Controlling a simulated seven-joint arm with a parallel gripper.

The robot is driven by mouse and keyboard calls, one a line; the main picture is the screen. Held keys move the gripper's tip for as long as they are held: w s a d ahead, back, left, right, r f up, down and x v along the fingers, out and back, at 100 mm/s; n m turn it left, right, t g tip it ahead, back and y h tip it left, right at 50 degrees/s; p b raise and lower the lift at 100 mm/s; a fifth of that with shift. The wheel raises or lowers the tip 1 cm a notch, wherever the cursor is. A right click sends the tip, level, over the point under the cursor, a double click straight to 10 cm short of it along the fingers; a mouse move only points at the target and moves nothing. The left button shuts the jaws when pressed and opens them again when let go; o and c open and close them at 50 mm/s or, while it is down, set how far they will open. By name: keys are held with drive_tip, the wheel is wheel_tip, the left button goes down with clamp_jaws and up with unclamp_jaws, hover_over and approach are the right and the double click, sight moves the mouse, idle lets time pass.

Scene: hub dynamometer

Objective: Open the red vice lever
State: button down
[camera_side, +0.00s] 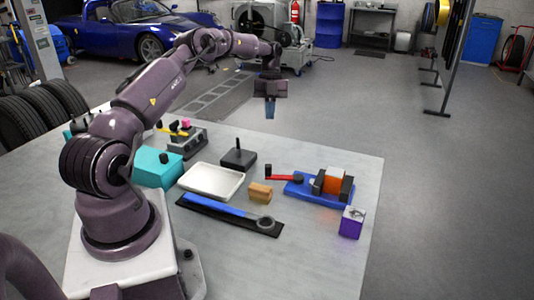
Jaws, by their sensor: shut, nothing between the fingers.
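The vice (320,188) has a blue base and dark jaws and sits on the right part of the table. An orange block (335,180) sits between its jaws. The red lever (284,178) reaches out from the vice to the left, with a small dark knob standing at its far left end. My gripper (270,113) hangs fingers-down in the air, well above the lever and toward the back of the table. It is shut and empty, and it touches nothing.
A wooden block (260,192), a white tray (212,181), a black box with a knob (239,158) and a blue-handled tool (222,210) on a black strip lie left of the vice. A purple box (351,223) stands in front right. A teal box (158,168) is farther left.

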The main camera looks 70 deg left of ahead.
drive_tip(key=shift+m, duration=0.9)
drive_tip(key=x, duration=1)
drive_tip(key=shift+s+d+f, duration=0.2)
drive_tip(key=shift+s+d, duration=0.1)
drive_tip(key=shift+s+d+r, duration=0.1)
drive_tip(key=shift+s+d, duration=0.15)
drive_tip(key=shift+d, duration=0.3)
drive_tip(key=shift+s+d+r, duration=0.1)
drive_tip(key=shift+s+d, duration=0.2)
drive_tip(key=shift+d, duration=0.3)
drive_tip(key=shift+s+d, duration=0.25)
drive_tip(key=shift+d, duration=0.3)
drive_tip(key=shift+s, duration=0.1)
drive_tip(key=shift+s+d+n, duration=0.1)
drive_tip(key=shift+d+n, duration=0.1)
drive_tip(key=shift+n, duration=0.2)
